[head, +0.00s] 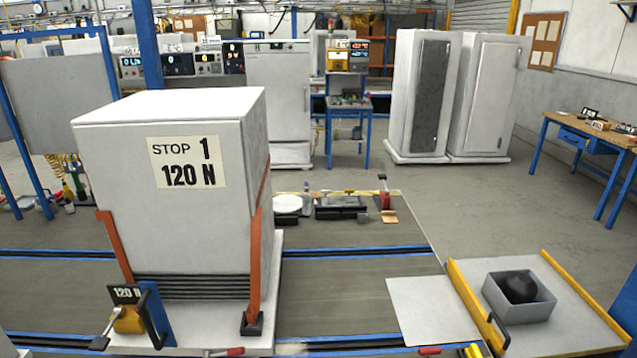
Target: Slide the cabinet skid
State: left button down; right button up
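A large white cabinet (180,125) labelled "STOP 1 120 N" stands upright at the left in the head view. It rests on a pale, flat skid (190,338), with dark ribbed layers (192,287) at the cabinet's foot. Orange straps (256,260) run down its sides to the skid. At the front left of the skid are a blue upright bracket (156,315) and a yellow device (128,320) with a "120 N" tag (125,293). Neither of my grippers shows in this view.
Blue-edged tracks (355,252) cross the floor. A pale plate (432,308) lies beside a yellow-railed platform (570,318) carrying a grey box (519,302) with a dark lump. White cabinets (420,95) and a workbench (590,135) stand behind. Open floor (470,200) lies between.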

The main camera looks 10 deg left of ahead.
aim_at(178, 179)
jog(key=u, duration=1.25)
